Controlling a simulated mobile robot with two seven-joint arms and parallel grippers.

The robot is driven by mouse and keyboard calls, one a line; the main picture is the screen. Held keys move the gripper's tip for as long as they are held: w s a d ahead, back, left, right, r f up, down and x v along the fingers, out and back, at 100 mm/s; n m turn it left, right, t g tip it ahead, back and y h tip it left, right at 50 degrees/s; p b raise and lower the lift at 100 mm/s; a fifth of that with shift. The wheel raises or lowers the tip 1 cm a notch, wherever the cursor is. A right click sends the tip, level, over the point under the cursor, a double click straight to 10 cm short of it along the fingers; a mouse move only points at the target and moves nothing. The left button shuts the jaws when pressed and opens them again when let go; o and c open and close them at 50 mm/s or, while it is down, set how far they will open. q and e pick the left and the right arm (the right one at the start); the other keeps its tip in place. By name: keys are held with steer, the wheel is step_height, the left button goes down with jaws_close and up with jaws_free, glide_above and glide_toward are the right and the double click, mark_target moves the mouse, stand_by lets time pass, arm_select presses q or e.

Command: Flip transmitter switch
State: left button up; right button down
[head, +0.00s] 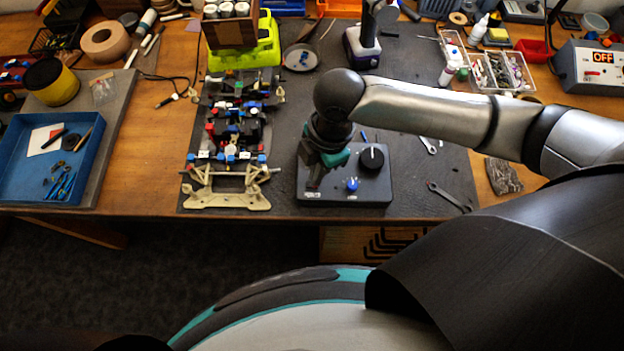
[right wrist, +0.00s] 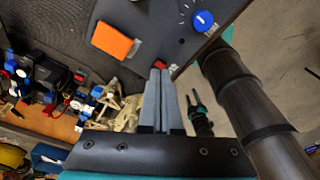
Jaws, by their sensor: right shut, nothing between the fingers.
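The black box with knobs (head: 377,190), which looks like the transmitter, sits at the table's front edge. It has a black dial (head: 372,159) and a blue knob (head: 352,184). In the right wrist view the box top (right wrist: 165,25) shows an orange rectangular part (right wrist: 115,40), the blue knob (right wrist: 203,21) and a small red part (right wrist: 160,65), perhaps the switch. My right gripper (head: 314,182) is shut and empty over the box's left side. Its fingertips (right wrist: 160,72) are at the red part; contact cannot be told. My left gripper is not in view.
A car chassis (head: 228,140) stands close left of the box. A blue tray (head: 25,160) is at far left. Wrenches (head: 448,196) lie to the right on the dark mat. A grey unit (head: 590,68) reading OFF stands at far right. A drill (head: 362,45) is behind.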

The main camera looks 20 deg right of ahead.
steer(key=shift+f+b, duration=0.4)
steer(key=shift+f, duration=0.5)
stand_by(0.5)
step_height(320, 180, up, 7)
steer(key=p, duration=0.8)
steer(key=shift+r+p, duration=0.1)
steer(key=shift+p, duration=0.2)
stand_by(0.4)
